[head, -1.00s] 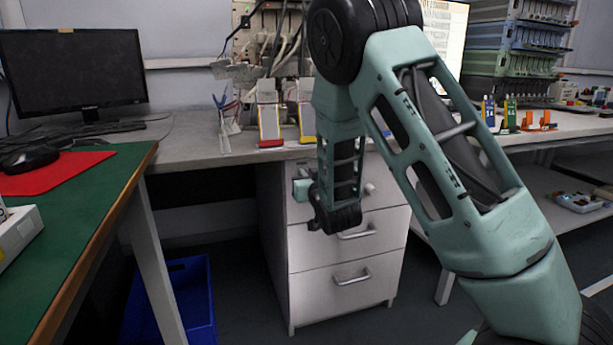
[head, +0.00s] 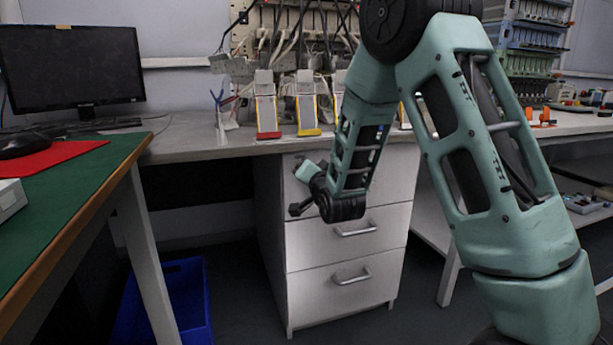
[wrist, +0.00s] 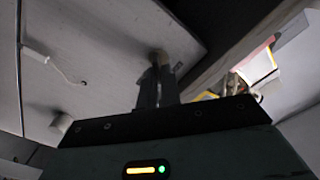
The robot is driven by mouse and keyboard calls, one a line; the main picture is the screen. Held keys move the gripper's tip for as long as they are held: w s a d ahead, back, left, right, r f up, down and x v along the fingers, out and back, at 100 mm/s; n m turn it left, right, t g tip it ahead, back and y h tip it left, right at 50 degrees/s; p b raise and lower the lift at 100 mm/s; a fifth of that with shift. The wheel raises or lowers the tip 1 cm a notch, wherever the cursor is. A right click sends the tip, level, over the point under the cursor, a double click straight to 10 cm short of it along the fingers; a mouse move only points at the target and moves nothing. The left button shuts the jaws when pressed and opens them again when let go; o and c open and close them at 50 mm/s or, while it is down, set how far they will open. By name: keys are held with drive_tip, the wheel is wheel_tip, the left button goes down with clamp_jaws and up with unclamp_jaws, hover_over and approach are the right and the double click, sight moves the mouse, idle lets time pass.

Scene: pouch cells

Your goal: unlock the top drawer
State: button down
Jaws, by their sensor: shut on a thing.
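The top drawer (head: 396,178) is the uppermost front of a white drawer cabinet under the bench, and it looks closed. My gripper (head: 298,161) is at its upper left corner, tilted, with the fingertips small and dark in the head view. In the wrist view my gripper (wrist: 159,72) is shut on a small brownish key (wrist: 158,56) at the pale drawer front (wrist: 110,35). The fingers hide most of the key, and the lock behind it cannot be made out. My forearm covers part of the drawer front in the head view.
Two lower drawers with bar handles (head: 352,276) are closed. The bench top (head: 200,145) overhangs the cabinet close above my gripper. A green-topped table (head: 95,180) stands at left, with a blue bin (head: 185,300) on the floor beside it. Pouch-cell holders (head: 267,115) stand on the bench.

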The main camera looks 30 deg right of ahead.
drive_tip(key=shift+d+f+m+b, duration=0.15)
drive_tip(key=shift+m+b, duration=0.55)
drive_tip(key=shift+m, duration=0.95)
drive_tip(key=shift+f+m+b, duration=0.15)
drive_tip(key=shift+m+b, duration=0.55)
drive_tip(key=shift+m, duration=1)
drive_tip(key=shift+d+f+m+b, duration=0.15)
drive_tip(key=shift+m+b, duration=0.55)
drive_tip(key=shift+m, duration=0.95)
drive_tip(key=shift+a, duration=0.1)
drive_tip(key=c, duration=1.6)
unclamp_jaws()
drive_tip(key=shift+s, duration=0.1)
